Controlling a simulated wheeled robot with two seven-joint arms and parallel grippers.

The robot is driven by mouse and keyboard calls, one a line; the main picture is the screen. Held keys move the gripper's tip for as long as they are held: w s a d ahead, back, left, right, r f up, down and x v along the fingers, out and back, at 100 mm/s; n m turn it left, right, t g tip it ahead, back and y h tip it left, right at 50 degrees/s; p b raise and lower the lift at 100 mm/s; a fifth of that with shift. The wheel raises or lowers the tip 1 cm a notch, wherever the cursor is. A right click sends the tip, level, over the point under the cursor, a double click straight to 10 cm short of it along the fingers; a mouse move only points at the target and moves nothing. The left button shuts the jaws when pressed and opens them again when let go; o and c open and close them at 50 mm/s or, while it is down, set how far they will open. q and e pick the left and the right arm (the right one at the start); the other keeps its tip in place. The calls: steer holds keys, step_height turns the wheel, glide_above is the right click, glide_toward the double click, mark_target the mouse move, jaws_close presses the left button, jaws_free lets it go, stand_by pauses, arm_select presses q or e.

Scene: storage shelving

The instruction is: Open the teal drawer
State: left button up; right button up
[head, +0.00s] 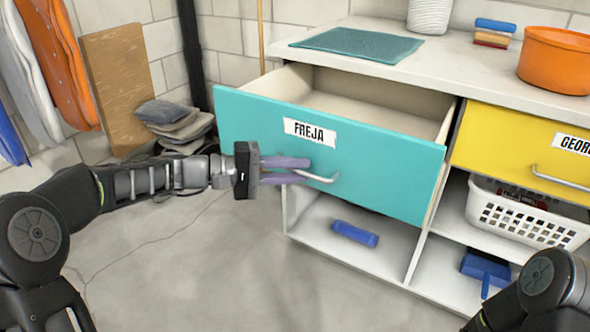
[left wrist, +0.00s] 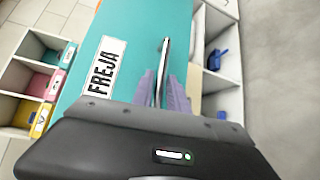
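The teal drawer (head: 380,165), labelled FREJA, stands pulled well out of the white unit, and its empty-looking inside shows from above. Its pale bar handle (head: 322,178) is on the front, below the label; it also shows in the left wrist view (left wrist: 164,55). My left gripper (head: 306,171) reaches in from the left, with its purple fingers on either side of the handle's left part. In the left wrist view the fingers (left wrist: 162,85) close in on the bar with little gap. My right arm shows at the bottom right, its gripper out of view.
A yellow drawer (head: 515,140) sits shut to the right, above a white basket (head: 525,218). Below are a blue object (head: 354,234) and a blue dustpan (head: 486,267). The countertop holds a teal mat (head: 357,44) and orange pot (head: 556,60). Floor in front is clear.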

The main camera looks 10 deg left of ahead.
arm_select(q)
steer(key=shift+a, duration=0.1)
steer(key=p+v, duration=0.2)
steer(key=v, duration=0.5)
steer(key=shift+a, duration=0.3)
steer(key=shift+s, duration=0.15)
